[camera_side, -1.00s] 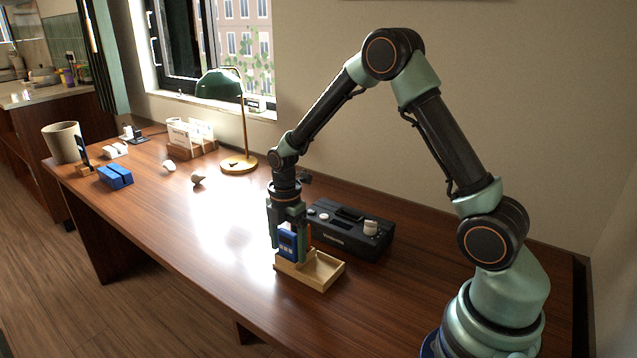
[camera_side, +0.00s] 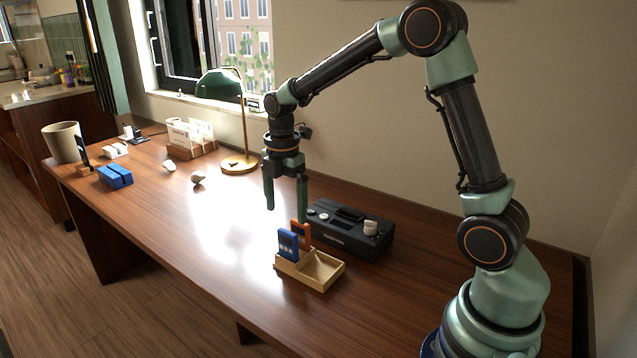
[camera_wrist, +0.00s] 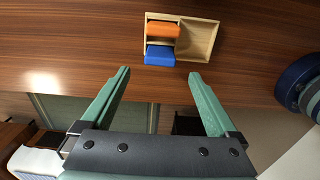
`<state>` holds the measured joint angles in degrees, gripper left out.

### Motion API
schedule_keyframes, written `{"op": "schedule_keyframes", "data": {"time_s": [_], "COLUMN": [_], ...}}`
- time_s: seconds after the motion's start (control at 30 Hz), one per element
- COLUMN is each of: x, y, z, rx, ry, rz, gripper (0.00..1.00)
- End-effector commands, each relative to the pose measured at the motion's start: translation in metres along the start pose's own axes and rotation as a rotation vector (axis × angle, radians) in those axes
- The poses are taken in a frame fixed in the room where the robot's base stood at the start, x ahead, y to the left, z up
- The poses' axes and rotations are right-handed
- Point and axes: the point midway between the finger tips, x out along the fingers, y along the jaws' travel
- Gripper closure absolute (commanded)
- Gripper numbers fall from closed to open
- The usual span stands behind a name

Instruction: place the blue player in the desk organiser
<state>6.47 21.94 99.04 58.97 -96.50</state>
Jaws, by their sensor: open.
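The blue player (camera_side: 288,244) stands upright in the left part of the wooden desk organiser (camera_side: 325,274). An orange player (camera_side: 301,233) stands beside it, behind it in the side view. In the wrist view the blue player (camera_wrist: 160,55) and the orange player (camera_wrist: 163,30) sit in one compartment of the organiser (camera_wrist: 214,40), and the other compartment is empty. My gripper (camera_side: 286,206) is open and empty above the organiser, apart from both players. Its two fingers (camera_wrist: 158,75) show spread in the wrist view.
A black device with knobs (camera_side: 350,232) stands close behind the organiser. A green desk lamp (camera_side: 240,163), a blue block (camera_side: 115,176), a card holder (camera_side: 192,148) and a beige bin (camera_side: 62,142) stand farther left. The desk's middle front is clear.

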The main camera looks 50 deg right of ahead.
Motion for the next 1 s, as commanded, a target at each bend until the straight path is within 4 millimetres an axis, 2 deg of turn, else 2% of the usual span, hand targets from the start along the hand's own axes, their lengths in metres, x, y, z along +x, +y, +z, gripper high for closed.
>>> {"op": "schedule_keyframes", "data": {"time_s": [0.23, 0.37, 0.5, 0.7, 0.8, 1.0], "x": [-0.021, -0.042, -0.070, -0.098, -0.105, -0.107], "y": [-0.003, -0.014, -0.038, -0.079, -0.099, -0.130], "z": [-0.001, -0.007, -0.018, -0.032, -0.037, -0.045], "rx": [0.029, 0.170, 0.435, 0.844, 1.044, 1.370], "ry": [-0.001, -0.001, 0.021, 0.104, 0.168, 0.304], "rz": [0.010, 0.060, 0.147, 0.263, 0.314, 0.372], "gripper": [0.06, 0.06, 0.06, 0.06, 0.06, 0.06]}}
